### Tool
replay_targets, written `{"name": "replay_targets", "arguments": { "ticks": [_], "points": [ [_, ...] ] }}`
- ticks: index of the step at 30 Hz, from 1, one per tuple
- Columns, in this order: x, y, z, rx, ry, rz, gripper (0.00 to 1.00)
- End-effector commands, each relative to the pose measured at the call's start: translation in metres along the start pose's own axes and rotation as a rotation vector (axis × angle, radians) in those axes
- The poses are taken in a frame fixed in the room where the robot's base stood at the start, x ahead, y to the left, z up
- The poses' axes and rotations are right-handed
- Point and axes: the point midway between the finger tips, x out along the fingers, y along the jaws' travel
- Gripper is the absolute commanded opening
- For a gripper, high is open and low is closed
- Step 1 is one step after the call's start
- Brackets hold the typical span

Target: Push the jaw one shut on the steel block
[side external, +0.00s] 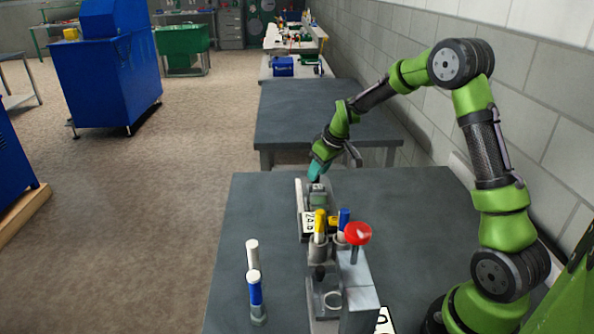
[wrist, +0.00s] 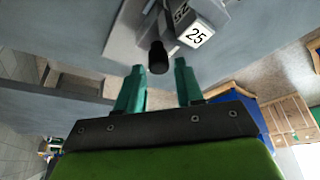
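My gripper (side external: 316,172) is low over the far end of the dark table in the side view, at a grey fixture (side external: 318,197) with a label plate. In the wrist view my gripper's two teal fingers (wrist: 159,69) stand apart with a gap between them. A dark cylindrical knob (wrist: 158,56) shows just ahead of that gap; I cannot tell if the fingers touch it. Beside it is a grey block with a plate reading 25 (wrist: 196,35). I cannot clearly make out the jaw or the steel block; the gripper partly hides the fixture.
A nearer grey fixture (side external: 357,292) has a red knob (side external: 358,233). Yellow-topped (side external: 320,222) and blue-topped (side external: 343,217) cylinders stand behind it. White-topped (side external: 253,255) and blue-and-white (side external: 256,292) cylinders stand at left. The dark table (side external: 420,215) is clear right of the far fixture.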

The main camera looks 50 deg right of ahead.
Motion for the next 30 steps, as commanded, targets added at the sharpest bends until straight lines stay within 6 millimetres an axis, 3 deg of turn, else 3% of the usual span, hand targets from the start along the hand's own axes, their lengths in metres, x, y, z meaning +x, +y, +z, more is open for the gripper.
{"name": "replay_targets", "arguments": {
  "ticks": [12, 16, 21, 30],
  "points": [
    [-0.101, 0.001, 0.0, 0.002, 0.005, 0.003, 0.37],
    [-0.126, 0.001, 0.0, 0.002, 0.003, 0.002, 0.37],
    [-0.147, 0.0, 0.0, 0.001, 0.001, 0.0, 0.37],
    [-0.153, 0.0, 0.001, 0.001, -0.001, -0.001, 0.37]
  ]
}}
